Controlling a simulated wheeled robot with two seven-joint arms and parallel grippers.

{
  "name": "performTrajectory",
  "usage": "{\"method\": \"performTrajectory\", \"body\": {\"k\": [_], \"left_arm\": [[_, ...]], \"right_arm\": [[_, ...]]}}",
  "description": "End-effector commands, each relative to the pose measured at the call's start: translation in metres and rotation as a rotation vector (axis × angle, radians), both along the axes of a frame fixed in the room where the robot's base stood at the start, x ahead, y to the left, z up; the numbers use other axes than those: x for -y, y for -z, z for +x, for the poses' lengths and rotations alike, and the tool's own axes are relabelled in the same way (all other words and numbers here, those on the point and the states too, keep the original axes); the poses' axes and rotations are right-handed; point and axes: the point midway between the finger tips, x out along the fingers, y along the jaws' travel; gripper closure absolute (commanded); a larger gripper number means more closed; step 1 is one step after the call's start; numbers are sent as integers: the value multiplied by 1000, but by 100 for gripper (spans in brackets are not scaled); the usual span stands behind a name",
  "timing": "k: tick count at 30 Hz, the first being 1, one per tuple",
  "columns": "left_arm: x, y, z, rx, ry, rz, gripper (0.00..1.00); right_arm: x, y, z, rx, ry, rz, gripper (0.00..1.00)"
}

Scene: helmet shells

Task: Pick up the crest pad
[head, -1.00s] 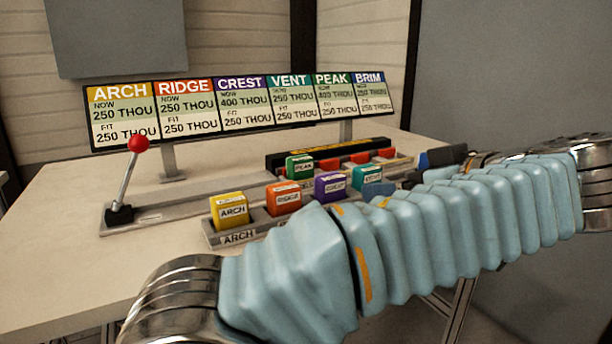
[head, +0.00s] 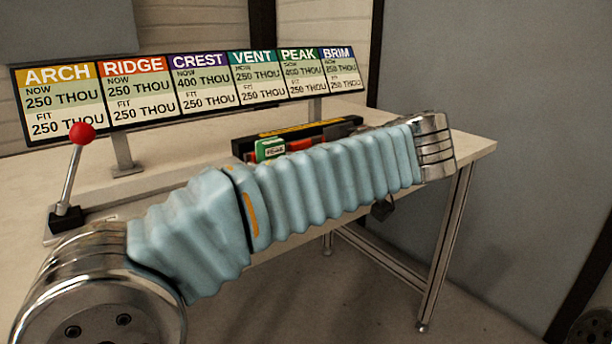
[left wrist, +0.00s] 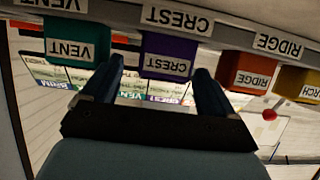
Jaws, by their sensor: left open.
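The crest pad (left wrist: 168,47) is a purple block labelled CREST, standing in its slot of the labelled pad rack (left wrist: 115,12) in the upside-down left wrist view. My left gripper (left wrist: 158,66) is open, with one dark finger on each side of the crest pad's labelled end. I cannot tell whether the fingers touch it. In the head view my left arm hides the crest pad, most of the rack and the gripper. My right gripper is in neither view.
The teal vent pad (left wrist: 76,42) and orange ridge pad (left wrist: 246,72) flank the crest pad closely.

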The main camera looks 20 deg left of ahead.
Motion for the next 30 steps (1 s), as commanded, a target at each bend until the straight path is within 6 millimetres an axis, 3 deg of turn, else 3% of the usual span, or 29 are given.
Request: {"method": "performTrajectory", "body": {"k": [6, 14, 25, 30], "left_arm": [[-25, 12, 15, -1, -1, 1, 13], [-28, 14, 18, -1, 0, 1, 13], [-28, 14, 18, -1, 0, 1, 66], [-28, 14, 18, -1, 0, 1, 69]], "right_arm": [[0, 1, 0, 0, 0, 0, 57], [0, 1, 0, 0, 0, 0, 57], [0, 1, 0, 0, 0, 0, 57], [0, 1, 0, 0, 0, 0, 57]]}}
